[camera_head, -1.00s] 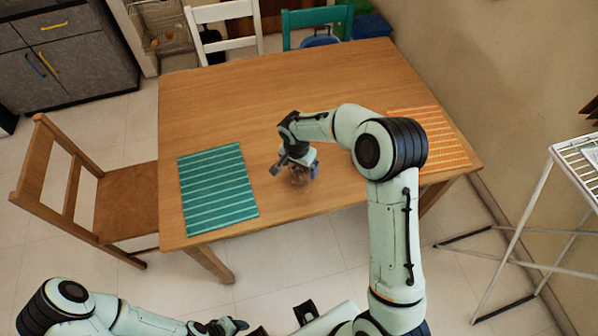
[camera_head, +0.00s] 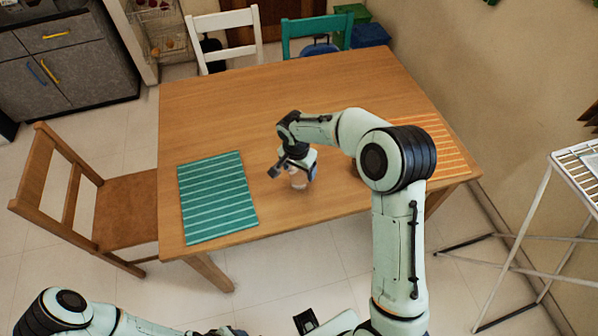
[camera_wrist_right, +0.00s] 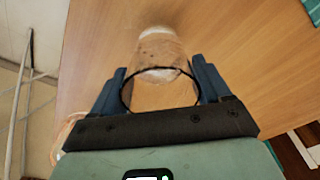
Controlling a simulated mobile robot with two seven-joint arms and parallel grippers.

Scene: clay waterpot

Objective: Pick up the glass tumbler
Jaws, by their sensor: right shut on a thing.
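The glass tumbler (camera_wrist_right: 160,60) is clear with a pale base. Its dark-looking rim faces the camera in the right wrist view. My right gripper (camera_wrist_right: 160,88) is shut on it, with one blue finger on each side of the glass. In the head view the right gripper (camera_head: 299,170) points down over the table's near half, and the tumbler (camera_head: 299,181) shows below its fingers. Whether the base touches the wood or hangs just above it is hard to tell. My left gripper (camera_head: 222,331) is only partly in view at the bottom edge.
The wooden table (camera_head: 250,105) is mostly clear. A green striped placemat (camera_head: 216,197) lies left of the tumbler, and an orange striped placemat (camera_head: 445,145) lies at right behind my arm. A wooden chair (camera_head: 125,205) stands at the left; a white rack (camera_head: 545,200) stands right.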

